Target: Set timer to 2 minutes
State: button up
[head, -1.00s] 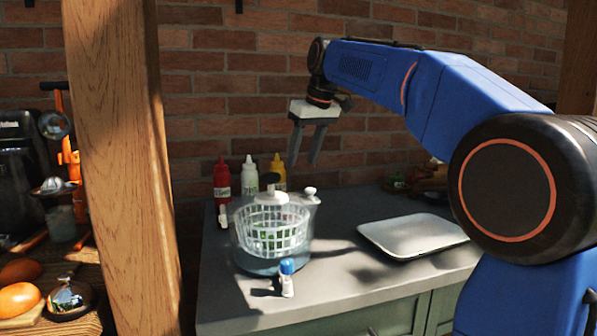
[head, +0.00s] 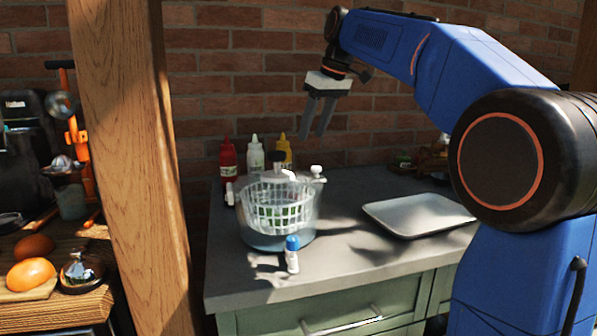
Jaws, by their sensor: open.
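My gripper (head: 312,136) hangs in the air above and behind the grey counter, its two fingers apart and pointing down, with nothing between them. No thing in view clearly shows a timer dial or numbers. A small shiny silver dome (head: 82,270) sits on the wooden table at the lower left, far to the left of my gripper. It could be a timer, but I cannot tell at this size.
A wooden post (head: 125,150) stands between the wooden table and the counter (head: 345,265). The counter holds a clear bowl with a white basket (head: 280,210), a blue-capped bottle (head: 292,258), sauce bottles (head: 256,155) and a pale tray (head: 418,225). Orange round items (head: 32,272) lie near the dome.

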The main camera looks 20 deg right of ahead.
jog(key=x, duration=1.7)
jog(key=shift+s, duration=0.2)
jog(key=c, duration=1)
